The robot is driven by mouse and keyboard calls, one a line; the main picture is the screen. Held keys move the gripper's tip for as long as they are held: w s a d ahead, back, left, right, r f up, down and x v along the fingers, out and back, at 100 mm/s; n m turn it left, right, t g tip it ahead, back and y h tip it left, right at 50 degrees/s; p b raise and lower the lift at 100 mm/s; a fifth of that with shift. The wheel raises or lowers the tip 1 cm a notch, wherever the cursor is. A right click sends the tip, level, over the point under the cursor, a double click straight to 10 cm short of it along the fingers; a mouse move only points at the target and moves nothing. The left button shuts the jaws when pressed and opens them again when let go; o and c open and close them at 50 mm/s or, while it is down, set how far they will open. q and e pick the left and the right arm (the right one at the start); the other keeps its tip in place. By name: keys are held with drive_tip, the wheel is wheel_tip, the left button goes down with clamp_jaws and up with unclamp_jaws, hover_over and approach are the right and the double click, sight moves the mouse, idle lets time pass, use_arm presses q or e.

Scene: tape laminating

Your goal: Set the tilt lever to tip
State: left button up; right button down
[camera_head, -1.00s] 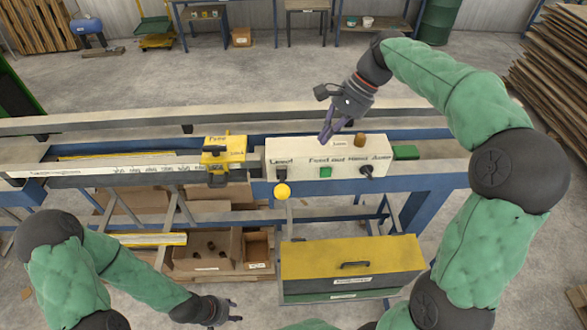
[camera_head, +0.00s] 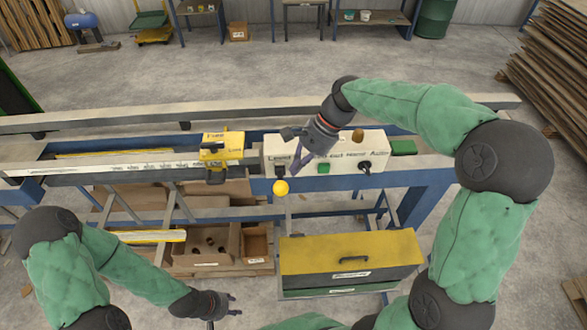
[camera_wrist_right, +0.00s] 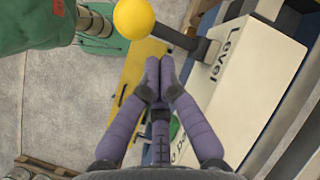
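The tilt lever ends in a yellow ball knob (camera_head: 281,187) at the front left of the white control box (camera_head: 375,157), below the word "Level". In the right wrist view the yellow ball (camera_wrist_right: 134,18) sits at the top, on a dark rod running to the box face by "Level". My right gripper (camera_head: 296,171) is just above and right of the knob. In the wrist view its purple fingers (camera_wrist_right: 160,75) are together, with nothing between them, apart from ball and rod. My left gripper (camera_head: 235,305) is low at the bottom, fingers apart and empty.
A green button (camera_head: 323,168) and a dark knob (camera_head: 365,166) are on the box front, right of the lever. A yellow stop block (camera_head: 222,147) sits on the rail to the left. A yellow-topped case (camera_head: 350,253) stands below.

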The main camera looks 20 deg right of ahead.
drive_tip(key=shift+s+a+f, duration=0.25)
drive_tip(key=shift+s+a, duration=0.1)
drive_tip(key=shift+a, duration=0.3)
drive_tip(key=shift+s+f+t+b, duration=0.25)
drive_tip(key=shift+t+b, duration=0.15)
drive_tip(key=shift+b, duration=0.2)
drive_tip(key=shift+a, duration=0.1)
